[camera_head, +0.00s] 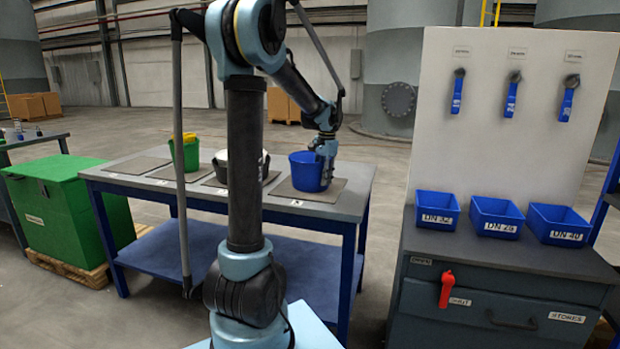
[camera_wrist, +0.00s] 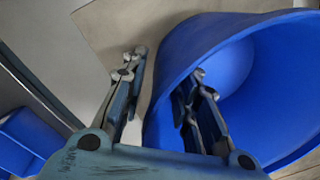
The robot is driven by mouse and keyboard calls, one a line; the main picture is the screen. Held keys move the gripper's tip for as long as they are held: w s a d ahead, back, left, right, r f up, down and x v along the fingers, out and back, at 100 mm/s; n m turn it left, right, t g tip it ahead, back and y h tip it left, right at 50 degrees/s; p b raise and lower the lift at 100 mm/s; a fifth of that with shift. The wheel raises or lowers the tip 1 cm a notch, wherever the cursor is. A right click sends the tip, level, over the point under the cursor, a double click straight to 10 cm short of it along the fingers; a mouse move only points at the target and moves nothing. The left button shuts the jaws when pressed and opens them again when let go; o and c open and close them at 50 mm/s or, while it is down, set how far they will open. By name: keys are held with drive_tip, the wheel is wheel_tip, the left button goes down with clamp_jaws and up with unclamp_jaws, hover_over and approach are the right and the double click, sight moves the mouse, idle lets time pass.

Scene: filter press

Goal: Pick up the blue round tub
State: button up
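The blue round tub (camera_head: 305,172) stands upright on a grey mat (camera_head: 333,193) at the right end of the table. My gripper (camera_head: 326,160) points down at the tub's right side. In the wrist view the tub (camera_wrist: 255,95) fills the right half. My gripper (camera_wrist: 166,66) straddles its wall there, with one finger inside the tub and the other outside. The fingers are spread and a gap shows between the outer finger and the wall. The tub's floor is only partly seen.
A white and dark tub (camera_head: 222,165) and a green tub (camera_head: 188,153) with yellow content stand further left on the table (camera_head: 120,178). A workbench with blue bins (camera_head: 497,215) stands to the right. A green chest (camera_head: 62,205) is at left.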

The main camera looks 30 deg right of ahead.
drive_tip(key=shift+f, duration=0.9)
clamp_jaws()
drive_tip(key=shift+r, duration=0.15)
